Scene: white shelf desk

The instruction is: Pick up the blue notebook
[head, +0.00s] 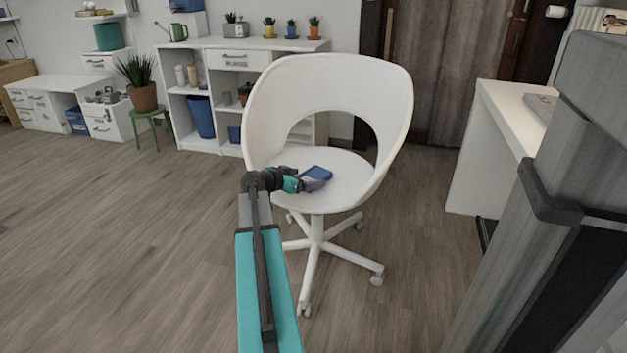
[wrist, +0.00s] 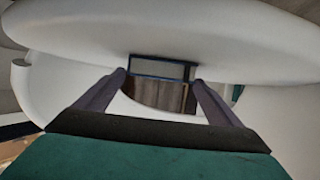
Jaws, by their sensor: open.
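The blue notebook (head: 317,173) is small and lies on the seat of the white chair (head: 262,95). My gripper (head: 314,185) is low over the seat, right at the notebook's near side. In the wrist view, my gripper (wrist: 159,77) is open, with its two dark fingers apart. The notebook (wrist: 162,68) shows there as a dark strip with blue edges, spanning nearly the whole gap between the fingertips. I cannot tell whether the tips reach past its edges or touch it. Part of the notebook is hidden behind the fingers in the head view.
The chair's curved backrest, with an oval opening, rises around the seat. A white desk (head: 505,112) stands at the right. A white shelf unit (head: 345,45) with pots is behind the chair. A plant on a green stool (head: 150,115) stands at the left. The floor at left is clear.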

